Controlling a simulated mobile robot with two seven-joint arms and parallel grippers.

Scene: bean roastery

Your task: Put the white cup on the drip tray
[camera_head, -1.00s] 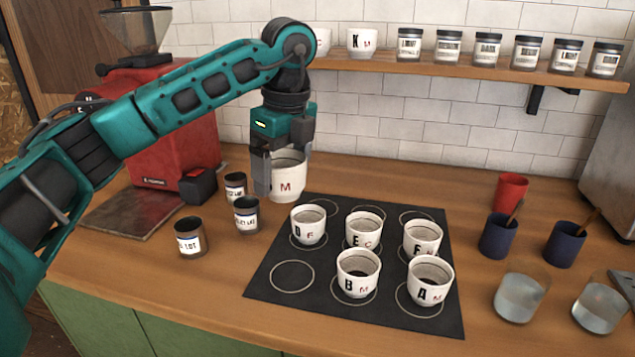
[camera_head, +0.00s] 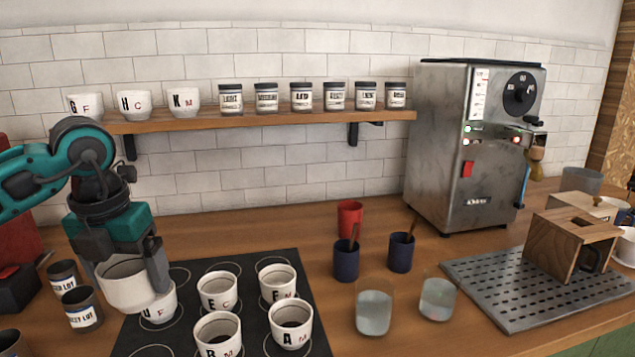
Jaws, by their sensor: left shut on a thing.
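My left gripper (camera_head: 125,268) is shut on a white cup (camera_head: 127,290) and holds it upright at the left side of the dark mat. In the picture the held cup partly covers a lettered cup (camera_head: 162,306) behind it. The drip tray looks to be the grey perforated metal tray (camera_head: 478,282) on the counter at the right. A wooden block-like stand (camera_head: 560,240) is on it, and its front left part is bare. My right gripper is not in view.
Several white lettered cups stand on the dark mat (camera_head: 178,338). Two blue cups (camera_head: 346,262), a red cup (camera_head: 349,215) and two glasses (camera_head: 374,310) stand between mat and tray. A steel machine (camera_head: 440,150) stands behind the tray. Dark jars (camera_head: 82,308) are at the left.

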